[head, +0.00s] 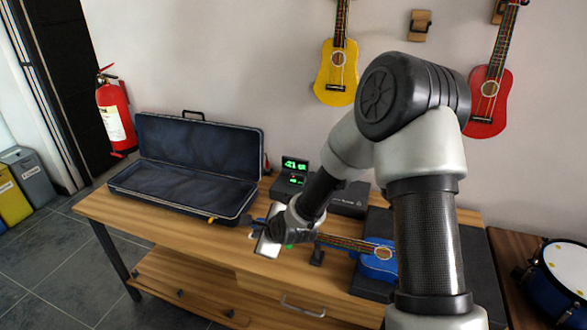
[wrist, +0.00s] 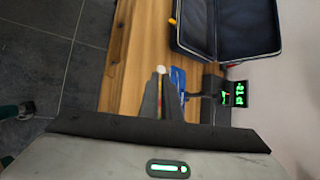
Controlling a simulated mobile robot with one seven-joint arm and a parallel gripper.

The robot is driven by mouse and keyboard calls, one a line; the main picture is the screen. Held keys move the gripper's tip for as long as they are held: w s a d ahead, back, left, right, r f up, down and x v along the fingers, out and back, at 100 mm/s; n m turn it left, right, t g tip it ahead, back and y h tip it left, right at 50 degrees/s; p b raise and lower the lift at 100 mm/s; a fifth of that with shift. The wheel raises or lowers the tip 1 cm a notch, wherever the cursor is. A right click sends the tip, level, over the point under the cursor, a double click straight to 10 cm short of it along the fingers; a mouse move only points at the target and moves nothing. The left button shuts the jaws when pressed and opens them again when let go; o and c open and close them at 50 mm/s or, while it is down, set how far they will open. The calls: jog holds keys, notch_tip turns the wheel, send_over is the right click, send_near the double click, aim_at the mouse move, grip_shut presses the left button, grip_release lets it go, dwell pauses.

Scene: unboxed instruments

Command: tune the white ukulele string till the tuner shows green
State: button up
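The blue ukulele (head: 378,266) lies on the wooden bench, its neck pointing left. Its headstock is mostly hidden by my gripper in the head view; a bit of blue (wrist: 176,77) shows in the wrist view. A small white knob (wrist: 160,69) stands there at the tip of my dark finger. The black tuner (head: 294,164) stands behind, showing green characters that look like -21; its screen also shows in the wrist view (wrist: 238,93). My gripper (head: 258,224) is at the headstock end. Whether its fingers are closed on the knob is unclear.
An open dark case (head: 183,193) lies at the bench's left, with bare wood (head: 150,233) in front. A yellow ukulele (head: 336,75) and a red ukulele (head: 488,100) hang on the wall. A blue drum (head: 560,280) is at the right.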

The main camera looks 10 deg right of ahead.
jog(key=o, duration=0.4)
jog(key=a+f+n+b, duration=0.1)
jog(key=a+f+b, duration=0.1)
jog(key=w+a+f+n+t+h+b, duration=0.1)
jog(key=a+f+b, duration=0.1)
jog(key=f, duration=0.1)
jog(key=w+a+f+n+t+b, duration=0.1)
jog(key=a+f+n+b, duration=0.1)
jog(key=b, duration=0.1)
jog(key=shift+w+a+f+h, duration=0.2)
jog(key=shift+f+h, duration=0.1)
jog(key=shift+h, duration=0.1)
jog(key=n+t+h+b, duration=0.6)
jog(key=n+h+b, duration=0.4)
jog(key=n+b, duration=0.2)
send_near(250, 238)
jog(key=b+x, duration=0.2)
jog(key=x, duration=0.6)
jog(key=shift+w+d, duration=0.25)
jog(key=shift+w, duration=0.05)
grip_shut()
